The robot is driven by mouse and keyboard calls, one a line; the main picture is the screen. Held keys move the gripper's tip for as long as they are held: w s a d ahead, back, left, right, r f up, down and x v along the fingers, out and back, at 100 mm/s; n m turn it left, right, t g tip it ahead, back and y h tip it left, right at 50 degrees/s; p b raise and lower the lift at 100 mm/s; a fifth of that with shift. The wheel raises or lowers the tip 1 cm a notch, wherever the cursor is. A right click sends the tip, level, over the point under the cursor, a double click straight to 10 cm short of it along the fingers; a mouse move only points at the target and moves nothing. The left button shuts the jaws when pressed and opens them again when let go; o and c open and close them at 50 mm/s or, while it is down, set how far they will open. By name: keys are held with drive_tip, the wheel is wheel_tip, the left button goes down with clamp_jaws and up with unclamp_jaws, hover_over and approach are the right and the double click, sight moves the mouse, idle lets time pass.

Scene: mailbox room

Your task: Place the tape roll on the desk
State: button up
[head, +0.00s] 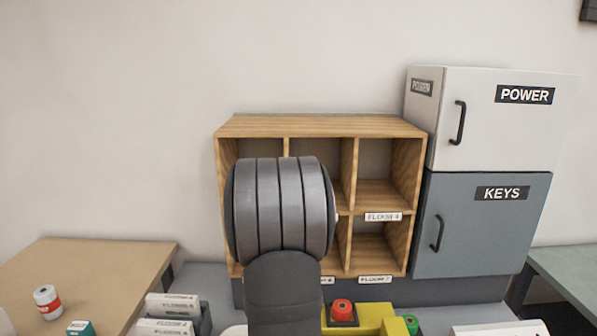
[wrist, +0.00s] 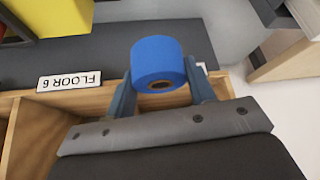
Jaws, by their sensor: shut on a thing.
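The blue tape roll (wrist: 164,58) is held between the two fingers of my gripper (wrist: 159,80) in the wrist view. My gripper is shut on it, with the roll's core hole facing the camera. A strip of the wooden pigeonhole shelf with a "FLOOR 6" label (wrist: 69,81) lies just beyond the gripper. In the head view my arm hides the gripper and the roll. A light wooden desk (head: 90,262) stands at the lower left of the head view. A grey-green desk surface (head: 570,272) shows at the right edge.
The wooden shelf (head: 325,127) stands at the centre behind my arm, beside the POWER cabinet (head: 520,125) and KEYS cabinet (head: 490,240). A red-white can (head: 47,302) and green box (head: 80,328) sit on the wooden desk; its back is clear. A red button (head: 342,308) tops a yellow block.

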drive_tip(key=s+d+f+m+h, duration=0.1)
drive_tip(key=s+d+f+m, duration=0.2)
drive_tip(key=d, duration=0.5)
drive_tip(key=shift+s+d+f+h, duration=0.15)
drive_tip(key=shift+s+f+h, duration=0.3)
drive_tip(key=shift+s, duration=0.7)
drive_tip(key=w+a+r+n+y, duration=0.1)
drive_tip(key=w+a, duration=0.3)
drive_tip(key=a, duration=0.3)
drive_tip(key=w+a+r+n+y, duration=0.1)
drive_tip(key=w+a+n, duration=0.15)
drive_tip(key=a, duration=0.35)
drive_tip(key=w+a+r+n+g+y, duration=0.1)
drive_tip(key=a+r+n, duration=0.1)
drive_tip(key=a, duration=1.1)
drive_tip(key=w+a+r+n+g+y, duration=0.1)
drive_tip(key=a+n, duration=0.3)
drive_tip(key=a, duration=0.8)
drive_tip(key=w+a+r+n+g+y, duration=0.1)
drive_tip(key=w+a+r+n, duration=0.1)
drive_tip(key=a, duration=1.1)
drive_tip(key=shift+w+a+r+n+g+y, duration=0.2)
drive_tip(key=shift+a+r+n+g+y, duration=0.25)
drive_tip(key=shift+n, duration=0.5)
drive_tip(key=shift+d, duration=0.1)
